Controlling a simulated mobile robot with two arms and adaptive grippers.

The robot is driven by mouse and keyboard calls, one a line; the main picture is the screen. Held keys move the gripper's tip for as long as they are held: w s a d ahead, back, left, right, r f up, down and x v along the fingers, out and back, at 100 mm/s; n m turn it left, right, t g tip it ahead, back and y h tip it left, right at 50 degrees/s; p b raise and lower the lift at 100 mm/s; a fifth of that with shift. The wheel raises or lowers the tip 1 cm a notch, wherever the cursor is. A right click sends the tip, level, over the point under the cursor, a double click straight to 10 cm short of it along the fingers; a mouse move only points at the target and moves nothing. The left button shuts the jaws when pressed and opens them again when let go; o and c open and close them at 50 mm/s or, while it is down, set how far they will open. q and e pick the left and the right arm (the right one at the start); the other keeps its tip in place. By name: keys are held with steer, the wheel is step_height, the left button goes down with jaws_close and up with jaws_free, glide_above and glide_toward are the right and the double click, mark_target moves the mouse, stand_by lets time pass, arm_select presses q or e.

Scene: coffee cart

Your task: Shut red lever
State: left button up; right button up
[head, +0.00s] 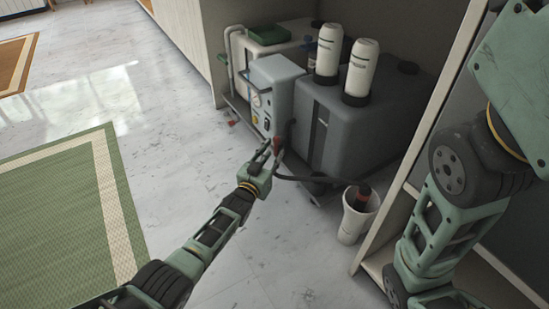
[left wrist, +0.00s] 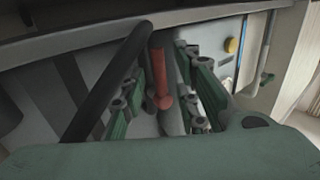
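The red lever (head: 277,145) is on the low front of the grey machine unit, beside the dark hose. In the left wrist view the red lever (left wrist: 160,78) stands roughly upright, with a rounded red end toward me. My left gripper (head: 268,151) is at the lever. Its green fingers are apart, one on each side of the lever, with visible gaps; I see no clear contact. The lever's base is partly hidden. My right arm shows at the right of the head view, but its gripper is out of view.
A big dark grey tank (head: 358,130) carries two white canisters (head: 361,72). Another small red piece (head: 231,123) is further left. A shelf edge (head: 420,140) stands at right; floor at left is clear.

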arm_select(q)
steer(key=shift+w+d, duration=0.25)
steer(key=shift+w, duration=0.3)
steer(key=shift+c, duration=0.5)
steer(key=c, duration=0.6)
jaws_close()
steer(key=shift+d, duration=0.1)
